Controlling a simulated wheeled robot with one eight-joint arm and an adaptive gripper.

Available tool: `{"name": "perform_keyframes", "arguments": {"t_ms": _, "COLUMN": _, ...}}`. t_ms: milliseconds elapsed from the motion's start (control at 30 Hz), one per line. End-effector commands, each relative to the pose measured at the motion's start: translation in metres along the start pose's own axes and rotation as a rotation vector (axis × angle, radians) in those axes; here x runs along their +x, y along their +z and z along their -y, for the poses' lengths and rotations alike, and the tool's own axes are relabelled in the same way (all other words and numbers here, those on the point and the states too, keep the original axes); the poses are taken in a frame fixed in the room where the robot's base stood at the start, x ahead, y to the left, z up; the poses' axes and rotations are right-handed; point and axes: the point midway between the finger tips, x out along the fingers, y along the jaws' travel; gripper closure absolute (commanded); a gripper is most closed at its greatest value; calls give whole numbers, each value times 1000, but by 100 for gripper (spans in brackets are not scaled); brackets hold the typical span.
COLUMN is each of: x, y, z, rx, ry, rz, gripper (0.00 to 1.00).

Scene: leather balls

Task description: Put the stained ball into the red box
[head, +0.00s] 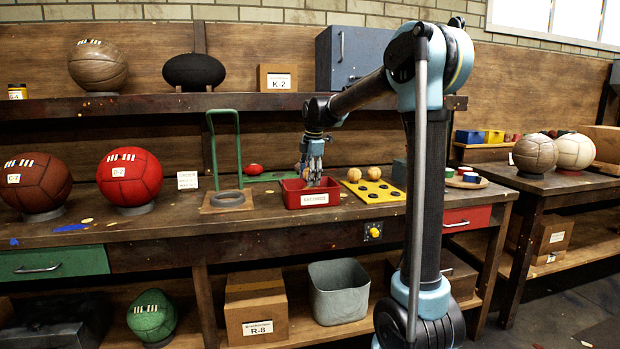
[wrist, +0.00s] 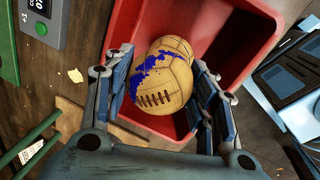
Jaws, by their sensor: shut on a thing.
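The stained ball (wrist: 158,86) is tan with dark lacing and a blue stain. In the wrist view it sits between the two fingers of my gripper (wrist: 166,72), which is shut on it. The red box (wrist: 238,28) lies beyond the ball. A second tan ball shape (wrist: 174,46) shows just past the stained ball; I cannot tell whether it touches it. In the head view my gripper (head: 312,178) points down over the red box (head: 290,198), which stands on the workbench with a white label. The held ball is hard to make out there.
A yellow tray (head: 383,196) with two tan balls (head: 354,174) is right of the box. A green wire frame (head: 240,150) on a board stands to its left. A red ball (head: 130,177) and a brown ball (head: 36,184) rest on the bench further left.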

Motion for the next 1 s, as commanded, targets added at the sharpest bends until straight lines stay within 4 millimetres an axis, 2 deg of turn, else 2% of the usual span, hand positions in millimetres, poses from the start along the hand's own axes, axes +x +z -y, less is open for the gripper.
{"name": "perform_keyframes", "arguments": {"t_ms": 33, "x": 1, "y": 0, "z": 0, "rx": 0, "ry": 0, "rz": 0, "gripper": 75}}
{"name": "perform_keyframes", "arguments": {"t_ms": 67, "x": 1, "y": 0, "z": 0, "rx": 0, "ry": 0, "rz": 0, "gripper": 41}}
{"name": "perform_keyframes", "arguments": {"t_ms": 100, "x": 1, "y": 0, "z": 0, "rx": 0, "ry": 0, "rz": 0, "gripper": 32}}
{"name": "perform_keyframes", "arguments": {"t_ms": 133, "x": 1, "y": 0, "z": 0, "rx": 0, "ry": 0, "rz": 0, "gripper": 28}}
{"name": "perform_keyframes", "arguments": {"t_ms": 567, "x": -4, "y": 1, "z": 0, "rx": 2, "ry": 0, "rz": 0, "gripper": 28}}
{"name": "perform_keyframes", "arguments": {"t_ms": 767, "x": -30, "y": 1, "z": 0, "rx": 2, "ry": 0, "rz": 0, "gripper": 28}}
{"name": "perform_keyframes", "arguments": {"t_ms": 1000, "x": -77, "y": 2, "z": 0, "rx": 2, "ry": 0, "rz": 0, "gripper": 28}}
